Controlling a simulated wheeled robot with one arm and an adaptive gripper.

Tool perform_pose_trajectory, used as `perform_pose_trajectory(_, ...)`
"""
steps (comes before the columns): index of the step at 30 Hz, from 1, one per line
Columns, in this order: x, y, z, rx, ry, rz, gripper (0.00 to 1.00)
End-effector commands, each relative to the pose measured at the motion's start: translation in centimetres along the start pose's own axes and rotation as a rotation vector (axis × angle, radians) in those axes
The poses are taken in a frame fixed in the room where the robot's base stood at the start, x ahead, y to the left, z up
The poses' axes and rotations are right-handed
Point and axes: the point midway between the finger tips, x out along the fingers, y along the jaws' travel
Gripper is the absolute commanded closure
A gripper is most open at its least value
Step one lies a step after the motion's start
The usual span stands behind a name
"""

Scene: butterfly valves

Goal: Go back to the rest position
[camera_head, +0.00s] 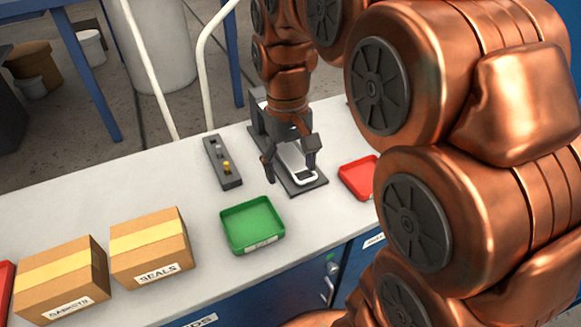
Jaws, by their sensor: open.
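My gripper (291,164) points down over the white bench, at the end of my copper-coloured arm. Its two dark fingers are spread apart, with nothing seen between them. It is in front of and above a dark base plate (313,184) that bears a white, rounded part (303,177). The gripper hides some of that fixture, and I cannot tell whether a finger touches it. My arm fills the right side of the view.
A green tray (252,244) and a red tray (347,176) flank the fixture. A dark block with a yellow knob (227,168) lies left of it. Two cardboard boxes, SEALS (150,268) and another (62,290), stand at the left. The bench (110,185) is clear behind them.

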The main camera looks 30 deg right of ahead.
Motion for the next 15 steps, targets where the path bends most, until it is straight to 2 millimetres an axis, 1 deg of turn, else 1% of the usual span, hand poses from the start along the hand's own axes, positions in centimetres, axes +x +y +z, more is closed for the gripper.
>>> perform_pose_trajectory(4,0.2,-0.07,0.33,0.0,-0.001,0.0,0.26)
perform_pose_trajectory(12,0.22,-0.07,0.34,0.0,-0.001,0.0,0.26)
perform_pose_trajectory(15,0.39,-0.14,0.72,-0.001,-0.002,0.0,0.26)
